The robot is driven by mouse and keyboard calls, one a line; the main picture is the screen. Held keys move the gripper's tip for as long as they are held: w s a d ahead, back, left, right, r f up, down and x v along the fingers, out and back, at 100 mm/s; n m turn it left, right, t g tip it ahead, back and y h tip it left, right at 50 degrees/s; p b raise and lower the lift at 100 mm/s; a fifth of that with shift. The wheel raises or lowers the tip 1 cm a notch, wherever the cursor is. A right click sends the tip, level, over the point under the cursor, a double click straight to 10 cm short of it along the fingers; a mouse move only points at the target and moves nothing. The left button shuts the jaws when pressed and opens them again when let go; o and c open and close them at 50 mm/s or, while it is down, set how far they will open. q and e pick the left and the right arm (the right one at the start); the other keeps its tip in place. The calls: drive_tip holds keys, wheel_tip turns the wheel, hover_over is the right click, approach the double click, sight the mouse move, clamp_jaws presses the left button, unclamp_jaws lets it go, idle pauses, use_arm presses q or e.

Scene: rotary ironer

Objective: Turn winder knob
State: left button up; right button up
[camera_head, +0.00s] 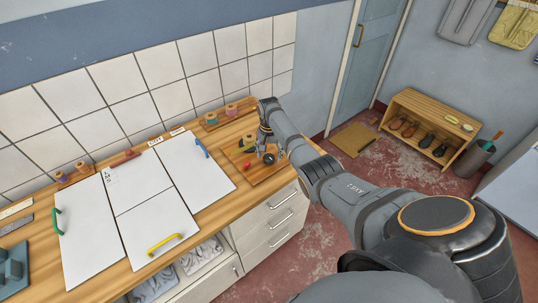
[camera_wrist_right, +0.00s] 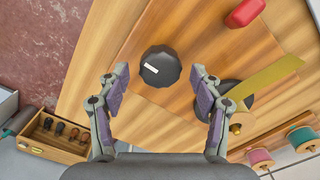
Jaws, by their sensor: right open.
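The winder knob (camera_wrist_right: 160,67) is a black, faceted round knob with a white mark on top. It stands on a wooden board in the right wrist view, and shows as a small dark knob in the head view (camera_head: 269,158). My right gripper (camera_wrist_right: 159,78) is open, with its two fingers spread apart on the left and right of the knob in that picture. No finger visibly touches the knob; the height gap is hard to judge. In the head view the right gripper (camera_head: 265,148) points down over the board. My left gripper is not in view.
A red piece (camera_wrist_right: 245,13) and a dark reel with a yellow-brown strip (camera_wrist_right: 264,76) share the board. Thread spools (camera_wrist_right: 301,137) stand along the wall side. White panels with coloured handles (camera_head: 203,172) cover the counter to the left. Drawers (camera_head: 272,218) lie below.

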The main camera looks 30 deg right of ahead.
drive_tip(key=shift+f, duration=0.65)
drive_tip(key=shift+c, duration=0.3)
drive_tip(key=c, duration=1.1)
